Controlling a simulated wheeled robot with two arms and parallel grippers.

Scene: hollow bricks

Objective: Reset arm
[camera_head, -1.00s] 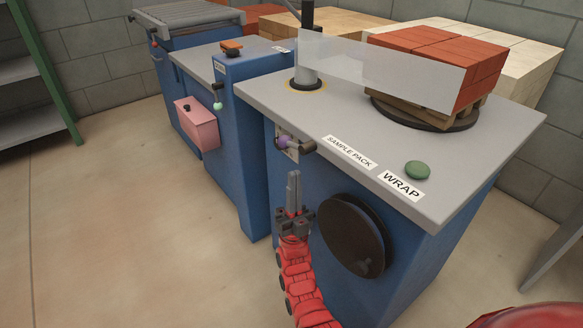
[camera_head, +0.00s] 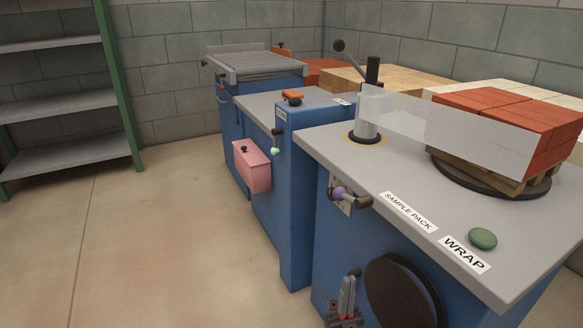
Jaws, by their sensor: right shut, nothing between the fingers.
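My right gripper (camera_head: 347,296) is at the bottom of the view, shut and empty. Its fingers point up in front of the blue side of the wrap station (camera_head: 335,260), left of the dark round wheel (camera_head: 405,292). It is below the purple-knobbed lever (camera_head: 339,194); I cannot tell whether it touches the blue side. The rest of my right arm is below the picture. My left gripper is not in view.
Red bricks (camera_head: 497,112) sit on a pallet on the black turntable (camera_head: 470,190), behind a translucent sheet (camera_head: 400,120). A green button (camera_head: 482,239) is on the grey top. A pink box (camera_head: 252,166) hangs farther left. Open floor (camera_head: 150,240) lies left.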

